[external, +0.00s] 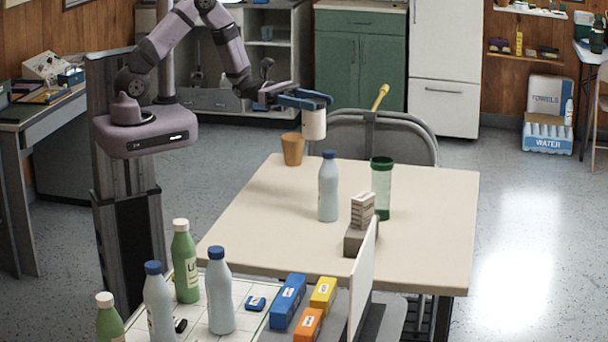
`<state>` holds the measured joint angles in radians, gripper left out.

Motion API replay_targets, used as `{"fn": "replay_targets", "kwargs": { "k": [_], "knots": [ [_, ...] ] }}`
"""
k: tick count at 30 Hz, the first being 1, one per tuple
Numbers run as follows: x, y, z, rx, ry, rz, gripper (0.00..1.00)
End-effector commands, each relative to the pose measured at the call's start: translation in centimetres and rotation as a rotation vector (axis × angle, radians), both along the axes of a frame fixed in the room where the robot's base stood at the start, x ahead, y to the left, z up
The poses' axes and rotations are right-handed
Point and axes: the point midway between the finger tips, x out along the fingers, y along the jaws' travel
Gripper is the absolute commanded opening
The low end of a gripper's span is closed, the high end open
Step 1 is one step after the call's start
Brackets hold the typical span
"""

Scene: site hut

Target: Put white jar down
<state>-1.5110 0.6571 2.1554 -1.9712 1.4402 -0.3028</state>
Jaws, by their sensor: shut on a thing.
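The white jar (313,125) is a small pale cylinder at the far left part of the cream table (429,212). My gripper (308,101) has blue fingers and is shut on the jar near its top. The jar looks upright and appears held above the table's far edge; the exact gap below it is hard to tell. The fingers hide the top of the jar.
A tan cup (292,149) stands just left of and below the jar. A blue-capped bottle (328,188), a green-lidded clear container (381,189) and a grey block holder (360,238) stand mid-table. A folding chair (405,140) is behind.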

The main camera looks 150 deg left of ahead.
Motion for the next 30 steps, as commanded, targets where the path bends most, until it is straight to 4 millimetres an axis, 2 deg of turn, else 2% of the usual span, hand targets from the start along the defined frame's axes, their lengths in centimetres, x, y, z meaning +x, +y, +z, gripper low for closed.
{"fn": "replay_targets", "kwargs": {
  "k": [2,3,8,30],
  "knots": [
    [-0.2,2.0,1.7,0.010,-0.002,0.041,0.02],
    [-0.4,3.2,1.3,0.011,-0.002,0.060,0.02],
    [-0.5,4.5,-0.4,0.003,-0.001,0.061,0.02],
    [-1.2,11.2,-10.3,0.004,0.000,0.030,0.02]
  ]
}}
